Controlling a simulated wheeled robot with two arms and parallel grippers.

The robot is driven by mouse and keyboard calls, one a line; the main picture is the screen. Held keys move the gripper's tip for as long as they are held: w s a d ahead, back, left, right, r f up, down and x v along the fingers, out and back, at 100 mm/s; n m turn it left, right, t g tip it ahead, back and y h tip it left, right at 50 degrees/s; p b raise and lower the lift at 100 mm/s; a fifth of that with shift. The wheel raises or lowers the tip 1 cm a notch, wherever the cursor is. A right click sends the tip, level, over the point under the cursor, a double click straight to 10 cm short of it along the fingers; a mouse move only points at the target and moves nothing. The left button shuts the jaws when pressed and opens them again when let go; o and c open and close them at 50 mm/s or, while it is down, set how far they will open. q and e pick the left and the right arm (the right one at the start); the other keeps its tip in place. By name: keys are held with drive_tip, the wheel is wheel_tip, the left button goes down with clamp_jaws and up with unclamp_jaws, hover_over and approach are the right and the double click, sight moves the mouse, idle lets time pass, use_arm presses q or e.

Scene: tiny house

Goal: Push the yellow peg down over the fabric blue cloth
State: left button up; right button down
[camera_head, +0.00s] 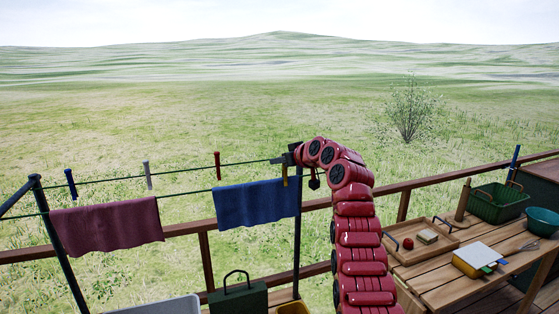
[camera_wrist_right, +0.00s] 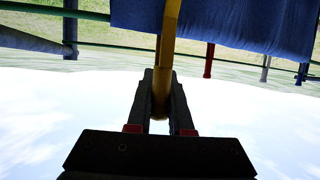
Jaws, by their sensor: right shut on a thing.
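The blue cloth (camera_head: 257,204) hangs over the nearer green line. The yellow peg (camera_head: 285,175) is upright at the cloth's upper right edge. My right gripper (camera_head: 287,159) is above the line, shut on the peg's top end. In the right wrist view, which is upside down, my right gripper (camera_wrist_right: 160,97) has its fingers on both sides of the yellow peg (camera_wrist_right: 168,45). The peg's far part overlaps the blue cloth (camera_wrist_right: 240,25) near its edge; I cannot tell how far it straddles the cloth. My left gripper is out of view.
A dark red cloth (camera_head: 107,223) hangs farther left. Blue (camera_head: 70,183), grey (camera_head: 147,175) and red (camera_head: 217,165) pegs stand on the farther line. A dark post (camera_head: 298,235) is beside the blue cloth. A wooden table (camera_head: 440,285) with a tray and bowl stands at right.

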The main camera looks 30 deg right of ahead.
drive_tip(key=shift+f+b, duration=0.6)
drive_tip(key=shift+f, duration=0.6)
drive_tip(key=c, duration=0.7)
unclamp_jaws()
drive_tip(key=shift+c, duration=0.2)
drive_tip(key=b+v, duration=0.6)
drive_tip(key=v, duration=1.1)
wheel_tip(320, 180, up, 10)
drive_tip(key=p, duration=0.3)
drive_tip(key=shift+s+r, duration=0.15)
drive_tip(key=shift+d, duration=0.15)
